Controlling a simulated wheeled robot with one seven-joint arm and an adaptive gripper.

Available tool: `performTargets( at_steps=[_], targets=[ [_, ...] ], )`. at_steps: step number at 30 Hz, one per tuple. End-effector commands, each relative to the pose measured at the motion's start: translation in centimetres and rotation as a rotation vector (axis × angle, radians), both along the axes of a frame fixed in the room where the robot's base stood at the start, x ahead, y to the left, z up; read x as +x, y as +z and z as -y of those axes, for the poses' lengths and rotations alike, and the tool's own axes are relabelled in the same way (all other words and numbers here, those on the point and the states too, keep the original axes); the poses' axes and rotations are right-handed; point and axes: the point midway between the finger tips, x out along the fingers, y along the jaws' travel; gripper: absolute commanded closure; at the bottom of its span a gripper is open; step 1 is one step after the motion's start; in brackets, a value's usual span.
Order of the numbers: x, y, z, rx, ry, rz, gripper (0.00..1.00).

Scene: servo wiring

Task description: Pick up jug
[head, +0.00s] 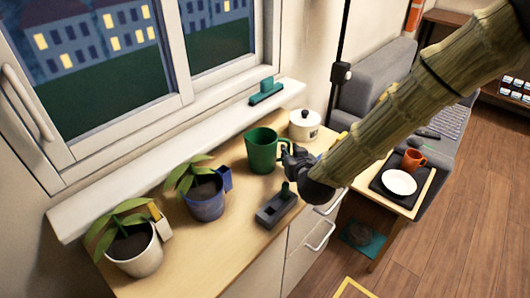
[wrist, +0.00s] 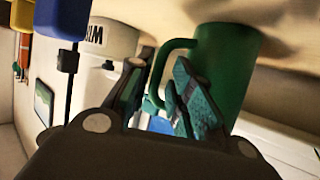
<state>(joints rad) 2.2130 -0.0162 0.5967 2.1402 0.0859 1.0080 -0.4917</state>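The green jug (head: 262,152) stands upright on the wooden counter below the window, its handle towards the right. My gripper (head: 293,160) is at the handle side of the jug. In the wrist view my gripper (wrist: 158,90) has its two fingers apart, with the handle of the green jug (wrist: 228,65) showing between them. I cannot tell whether a finger touches the handle. The lower part of the handle is partly hidden by the right finger.
A white lidded pot (head: 304,125) stands close behind my gripper. A grey tool with a green knob (head: 275,208) lies in front of the jug. A blue plant pot (head: 205,197) and a white plant pot (head: 135,250) stand to the left. The windowsill (head: 180,152) runs behind.

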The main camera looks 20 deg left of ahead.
Motion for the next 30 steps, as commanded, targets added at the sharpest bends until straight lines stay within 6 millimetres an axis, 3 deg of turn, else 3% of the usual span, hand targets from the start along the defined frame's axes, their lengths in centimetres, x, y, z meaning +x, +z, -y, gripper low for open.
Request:
performTargets(
  at_steps=[7,17,21,30],
  targets=[
    [2.3,-0.9,-1.0,0.000,-0.002,0.001,0.78],
    [2.7,-1.2,-1.3,0.000,-0.001,0.000,0.78],
    [2.7,-1.2,-1.3,0.000,-0.001,0.000,1.00],
    [2.7,-1.1,-1.3,0.001,-0.001,0.002,1.00]
  ],
)
